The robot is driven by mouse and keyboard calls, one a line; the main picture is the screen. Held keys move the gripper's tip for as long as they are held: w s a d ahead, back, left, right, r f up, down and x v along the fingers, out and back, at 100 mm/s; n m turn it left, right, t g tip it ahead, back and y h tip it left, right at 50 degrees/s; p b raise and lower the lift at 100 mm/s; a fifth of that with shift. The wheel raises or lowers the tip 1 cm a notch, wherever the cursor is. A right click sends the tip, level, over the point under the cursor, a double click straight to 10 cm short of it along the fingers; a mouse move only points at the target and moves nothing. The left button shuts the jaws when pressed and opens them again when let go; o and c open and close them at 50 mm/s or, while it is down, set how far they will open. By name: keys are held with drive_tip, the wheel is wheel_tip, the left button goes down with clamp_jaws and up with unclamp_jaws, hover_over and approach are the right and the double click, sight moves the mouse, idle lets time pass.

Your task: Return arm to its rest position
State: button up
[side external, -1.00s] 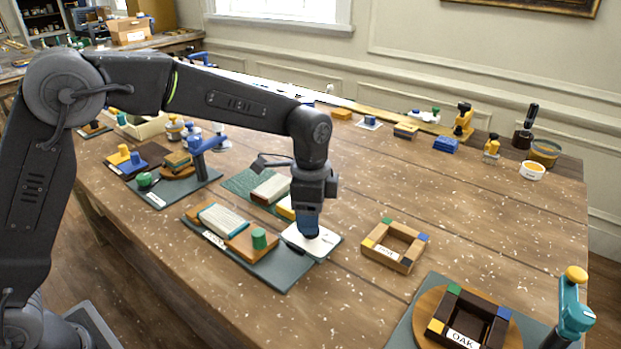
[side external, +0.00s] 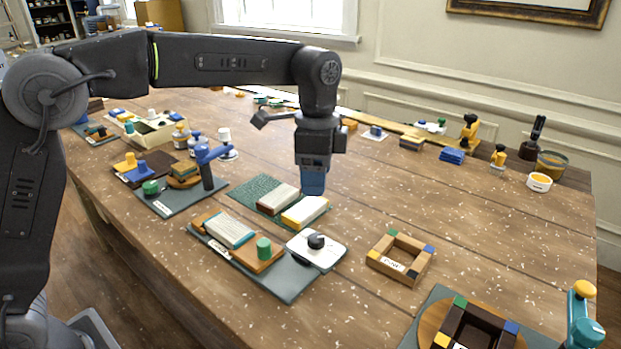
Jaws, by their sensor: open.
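My gripper (side external: 313,182) hangs pointing down in the air above the middle of the wooden table (side external: 370,200). It is open and nothing shows between its fingers, which are seen as a blue tip. A white plate with a black knob (side external: 317,241) lies below it, at the right end of a dark grey mat (side external: 292,285). The gripper is clear of the knob. My arm reaches in from the left with its forearm nearly level.
A green-knobbed wooden block (side external: 264,250) and a small wooden frame (side external: 400,257) stand near the plate. A blue clamp on a post (side external: 209,160) rises to the left. A round board with a dark frame (side external: 434,318) sits at front right. Bare table lies at the centre right.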

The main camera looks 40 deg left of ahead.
drive_tip(key=s+a+r+n+t, duration=0.25)
drive_tip(key=s+a+r, duration=0.2)
drive_tip(key=s, duration=0.25)
drive_tip(key=s+a+f+n+t, duration=0.1)
drive_tip(key=s+a+n, duration=0.1)
drive_tip(key=s, duration=0.4)
drive_tip(key=s+a+f+n+t, duration=0.1)
drive_tip(key=s+a+f+n, duration=0.1)
drive_tip(key=s+n, duration=0.2)
drive_tip(key=s+a+f+n+t, duration=0.1)
drive_tip(key=s+a+f+n, duration=0.1)
drive_tip(key=s, duration=0.5)
drive_tip(key=shift+s+a+f+n, duration=0.2)
drive_tip(key=shift+s+a+n, duration=0.2)
drive_tip(key=shift+n, duration=0.45)
